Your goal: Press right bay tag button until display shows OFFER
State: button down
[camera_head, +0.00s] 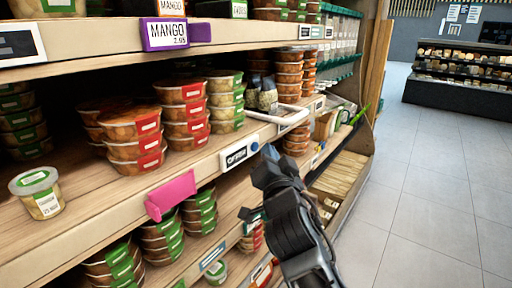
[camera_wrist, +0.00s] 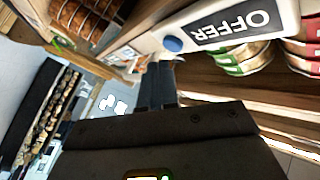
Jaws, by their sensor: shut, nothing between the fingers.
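The tag on the middle shelf edge has a dark display (camera_head: 236,157) with white lettering. In the wrist view the display (camera_wrist: 238,27) appears upside down and reads OFFER. The tag's round blue button (camera_head: 254,147) sits at the display's right end; it also shows in the wrist view (camera_wrist: 172,44), uncovered. My gripper (camera_head: 269,158) is shut and empty, just right of and slightly below the button in the head view. In the wrist view its fingertips (camera_wrist: 160,68) lie close to the button, seemingly a little apart from it.
A purple MANGO tag (camera_head: 165,33) hangs on the upper shelf edge. A blank pink tag (camera_head: 171,195) hangs left of the display. Stacked food tubs (camera_head: 184,112) and a white-framed tray (camera_head: 278,114) stand on the middle shelf. The floor (camera_head: 440,170) at right is clear.

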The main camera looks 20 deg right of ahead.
jog(key=shift+s+d+p, duration=0.4)
jog(key=shift+s+d, duration=0.35)
jog(key=shift+s, duration=0.25)
jog(key=shift+s+d+p, duration=0.4)
jog(key=shift+s+d, duration=0.3)
jog(key=shift+s, duration=0.3)
jog(key=s+d+p, duration=0.2)
jog(key=s+d, duration=0.1)
jog(key=s, duration=0.2)
jog(key=shift+d, duration=0.3)
